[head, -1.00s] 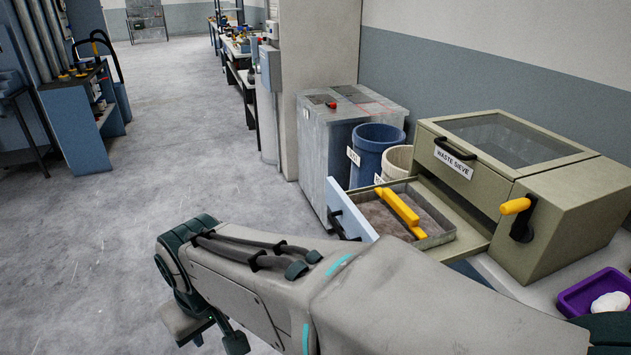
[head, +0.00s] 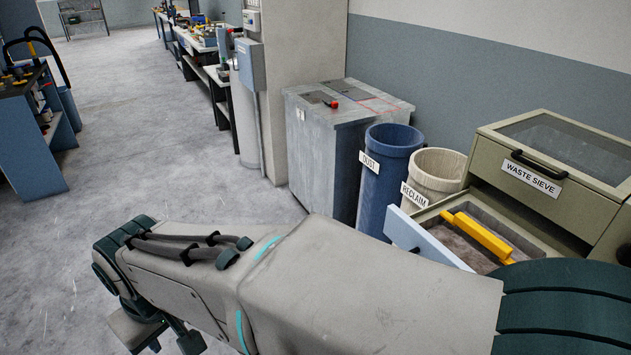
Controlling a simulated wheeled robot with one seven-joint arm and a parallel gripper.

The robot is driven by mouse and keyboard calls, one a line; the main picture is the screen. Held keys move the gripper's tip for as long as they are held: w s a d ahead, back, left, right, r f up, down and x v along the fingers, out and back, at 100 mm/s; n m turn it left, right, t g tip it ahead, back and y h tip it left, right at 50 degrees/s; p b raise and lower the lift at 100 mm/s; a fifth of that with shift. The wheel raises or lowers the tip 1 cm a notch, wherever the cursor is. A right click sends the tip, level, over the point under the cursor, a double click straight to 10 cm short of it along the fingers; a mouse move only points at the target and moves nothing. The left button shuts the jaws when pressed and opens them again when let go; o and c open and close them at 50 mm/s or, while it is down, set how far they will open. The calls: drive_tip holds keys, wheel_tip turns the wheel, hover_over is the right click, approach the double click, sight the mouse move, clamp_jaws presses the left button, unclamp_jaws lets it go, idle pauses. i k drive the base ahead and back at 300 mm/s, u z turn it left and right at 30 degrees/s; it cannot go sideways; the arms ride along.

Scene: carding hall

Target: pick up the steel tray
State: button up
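The steel tray (head: 516,232) sits in the pulled-out drawer of the waste sieve (head: 560,180), at the right of the head view. It is a shallow grey tray holding brownish-grey loose material. A yellow bar handle (head: 478,237) runs across it. The drawer's pale blue front (head: 425,240) faces left. My arm crosses the foreground and hides the tray's near lower part.
A blue bin (head: 388,175) labelled DUST and a cream bin (head: 436,172) labelled RECLAIM stand left of the sieve. A grey metal cabinet (head: 325,150) is behind them. A pillar and workbenches stand farther back. The floor (head: 150,150) at left is open.

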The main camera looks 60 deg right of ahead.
sight(482, 242)
drive_tip(key=z, duration=2.4)
drive_tip(key=k, duration=1.35)
drive_tip(key=z, duration=0.65)
drive_tip(key=i, duration=0.6)
drive_tip(key=z, duration=0.85)
drive_tip(key=i, duration=0.75)
drive_tip(key=u, duration=0.55)
drive_tip(key=i, duration=0.7)
drive_tip(key=u, duration=0.7)
